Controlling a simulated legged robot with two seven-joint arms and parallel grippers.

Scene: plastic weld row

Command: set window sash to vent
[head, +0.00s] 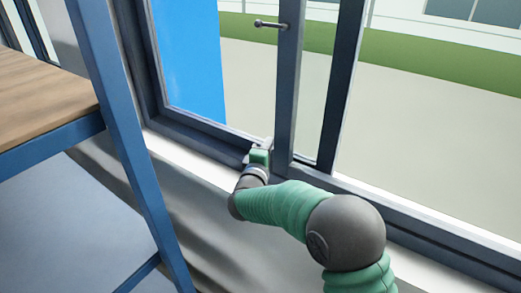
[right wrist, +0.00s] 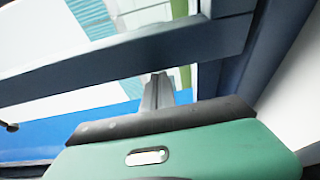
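The window sash (head: 285,80) has a grey-blue upright with a small dark handle (head: 270,25) near the top of the head view. A darker upright (head: 342,80) stands to its right, with a strip of outdoors showing between them. I cannot tell the sash's exact opening. My right gripper (head: 265,146) is low beside the foot of the sash upright, near the bottom rail. In the right wrist view its fingers (right wrist: 157,90) look closed together, just short of or against a grey frame bar (right wrist: 130,58); contact is unclear. My left gripper is not in view.
A blue-framed shelf with a wooden top (head: 45,95) stands close on the left. The white sill (head: 190,155) runs below the window. A blue panel (head: 190,60), paving and grass lie outside.

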